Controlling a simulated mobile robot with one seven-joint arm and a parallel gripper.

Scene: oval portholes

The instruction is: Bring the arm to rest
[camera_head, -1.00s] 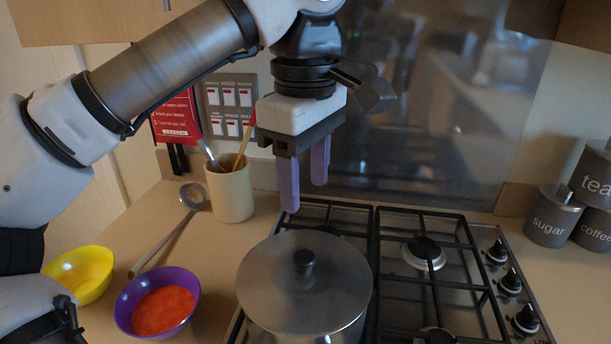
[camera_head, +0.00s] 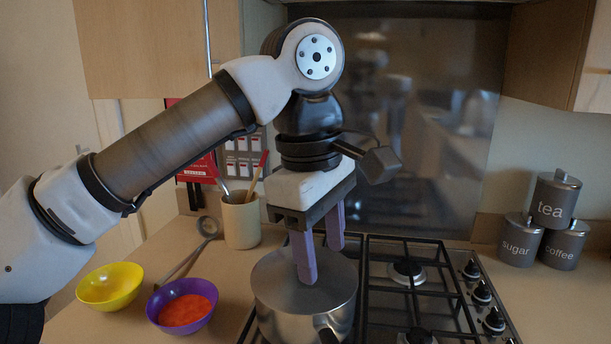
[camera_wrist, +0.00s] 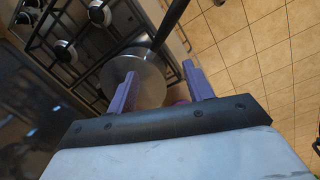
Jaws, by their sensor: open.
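My gripper (camera_head: 320,262) hangs at the end of my bent arm with its two purple fingers pointing down, apart and empty. In the head view the fingers overlap the lid of a steel pot (camera_head: 270,300) on the hob, hiding the lid's knob. Touching or apart cannot be told there. In the wrist view the fingers of my gripper (camera_wrist: 160,75) stand apart with nothing between them, and the pot's round lid (camera_wrist: 138,68) lies beyond, with a dark handle (camera_wrist: 170,22).
A gas hob (camera_head: 415,300) lies under and right of the pot. Yellow (camera_head: 110,288) and purple (camera_head: 180,290) bowls, a ladle (camera_head: 185,262) and a utensil pot (camera_head: 241,220) are to the left. Tea, sugar and coffee canisters (camera_head: 553,208) stand at right.

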